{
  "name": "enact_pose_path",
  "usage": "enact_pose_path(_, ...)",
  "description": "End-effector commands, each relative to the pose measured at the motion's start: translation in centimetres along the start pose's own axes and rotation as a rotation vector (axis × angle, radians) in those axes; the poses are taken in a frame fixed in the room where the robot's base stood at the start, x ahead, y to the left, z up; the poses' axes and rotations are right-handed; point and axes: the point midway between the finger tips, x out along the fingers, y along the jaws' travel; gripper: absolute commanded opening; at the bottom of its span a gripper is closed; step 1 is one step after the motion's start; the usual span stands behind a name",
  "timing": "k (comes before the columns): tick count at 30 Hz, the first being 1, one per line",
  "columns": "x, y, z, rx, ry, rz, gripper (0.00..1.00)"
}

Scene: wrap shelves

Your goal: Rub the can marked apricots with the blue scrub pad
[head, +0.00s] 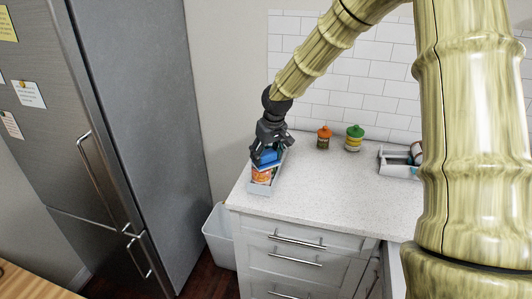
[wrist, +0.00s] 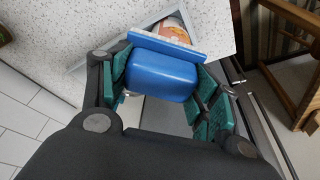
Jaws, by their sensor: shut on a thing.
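My gripper (head: 268,152) is shut on the blue scrub pad (head: 268,157). In the wrist view the pad (wrist: 162,72) sits between the green-lined fingers (wrist: 165,88), with a paler layer on its far side. A can with an orange and red label (head: 262,174) stands in a light grey tray (head: 265,187) at the counter's left end. The pad is right at the top of the can; I cannot tell whether they touch. In the wrist view the can (wrist: 174,28) shows partly behind the pad. Its lettering is too small to read.
Two jars, one orange-topped (head: 324,138) and one green-topped (head: 354,138), stand at the back of the counter (head: 330,185). A grey bin (head: 398,162) with items is at the right. A fridge (head: 130,120) stands left. The counter's middle is clear.

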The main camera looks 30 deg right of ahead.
Motion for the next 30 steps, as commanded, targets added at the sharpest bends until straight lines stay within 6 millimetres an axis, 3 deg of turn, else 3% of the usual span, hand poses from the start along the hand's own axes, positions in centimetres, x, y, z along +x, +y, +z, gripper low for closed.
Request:
enact_pose_path(2,-2.1,0.0,-0.6,0.0,0.006,0.0,0.36)
enact_pose_path(18,-6.4,-0.6,-2.1,-0.007,0.003,-0.002,0.36)
enact_pose_path(30,-7.2,-0.9,-2.5,-0.011,0.003,-0.003,0.36)
